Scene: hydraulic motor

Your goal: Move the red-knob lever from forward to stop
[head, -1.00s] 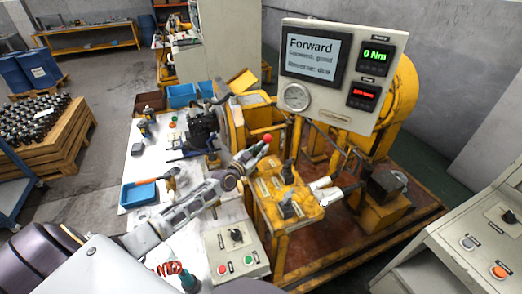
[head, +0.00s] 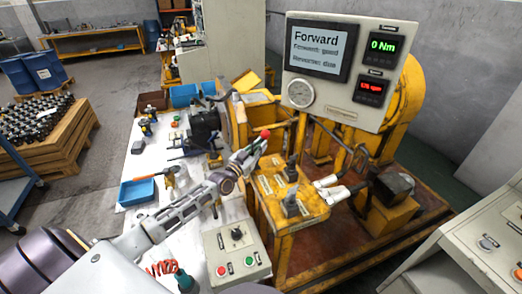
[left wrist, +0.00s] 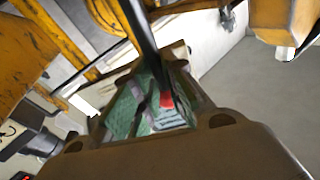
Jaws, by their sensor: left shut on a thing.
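The red knob (head: 265,134) of the lever shows at the upper end of my left arm in the head view, beside the yellow lever stand (head: 312,205). My left gripper (head: 257,145) is shut on the red-knob lever. In the left wrist view, the red knob (left wrist: 166,101) sits between the green-padded fingers, with a dark rod (left wrist: 142,35) running up from it. The fingers partly hide the knob. The display (head: 317,50) above reads "Forward" in large letters. My right gripper is not in view.
A button box (head: 237,240) with red and green buttons is in front. A white bench with a blue tray (head: 136,192) lies left. A grey console (head: 455,240) stands right.

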